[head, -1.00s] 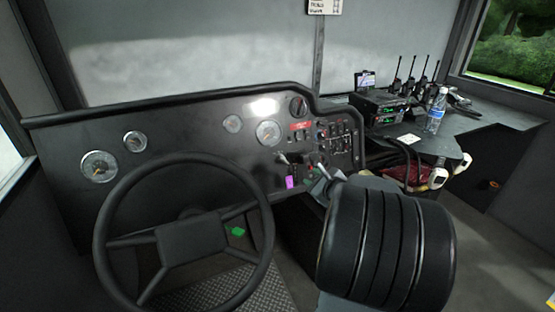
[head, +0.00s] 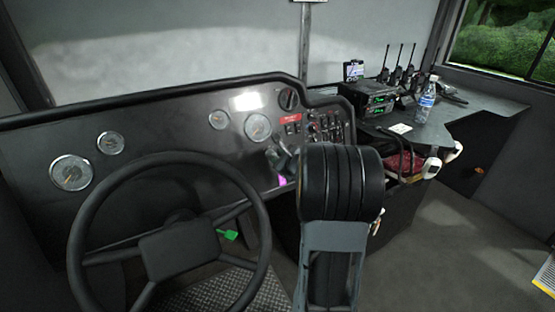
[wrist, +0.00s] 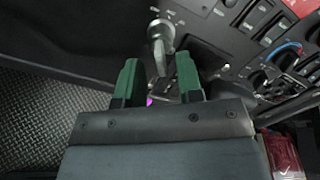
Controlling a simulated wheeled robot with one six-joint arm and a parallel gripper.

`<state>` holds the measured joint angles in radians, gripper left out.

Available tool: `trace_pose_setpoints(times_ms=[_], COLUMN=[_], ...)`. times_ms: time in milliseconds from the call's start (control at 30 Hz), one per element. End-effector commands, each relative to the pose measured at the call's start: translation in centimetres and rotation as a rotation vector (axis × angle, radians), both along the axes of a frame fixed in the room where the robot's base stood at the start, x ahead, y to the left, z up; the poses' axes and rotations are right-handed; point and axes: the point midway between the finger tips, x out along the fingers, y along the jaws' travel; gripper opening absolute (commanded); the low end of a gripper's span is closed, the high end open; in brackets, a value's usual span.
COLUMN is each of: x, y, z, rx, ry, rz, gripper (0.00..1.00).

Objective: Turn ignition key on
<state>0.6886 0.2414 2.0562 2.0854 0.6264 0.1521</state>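The ignition key (wrist: 160,42) shows in the wrist view as a silver barrel with a grip hanging down from it, on the dark dashboard panel. My gripper (wrist: 158,58) has two green fingers spread apart. The grip's lower end appears between the fingertips, with a gap on both sides. I cannot tell how deep it sits between them. A pink tag (wrist: 150,101) shows below, partly hidden by the gripper. In the head view the pink tag (head: 282,181) is at the panel's lower edge, and my arm hides most of the gripper.
The steering wheel (head: 180,245) stands to the left of my arm. Switches (wrist: 258,20) and a knob with a blue-and-red ring (wrist: 285,55) lie right of the key. A side desk (head: 440,128) holds radios (head: 370,97) and a water bottle (head: 426,100).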

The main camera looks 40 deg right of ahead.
Motion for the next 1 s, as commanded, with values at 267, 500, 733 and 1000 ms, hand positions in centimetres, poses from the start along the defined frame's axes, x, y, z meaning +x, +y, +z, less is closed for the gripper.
trace_pose_setpoints(times_ms=[267,500,733,1000], x=[1.8,2.0,2.0,2.0], y=[-0.3,-0.3,-0.3,-0.3], z=[-0.6,-0.7,-0.7,-0.7], rx=[0.000,-0.001,0.000,0.000], ry=[-0.001,-0.001,-0.001,-0.001], rz=[-0.001,-0.002,-0.001,-0.001], gripper=[0.34,0.34,0.20,0.00])
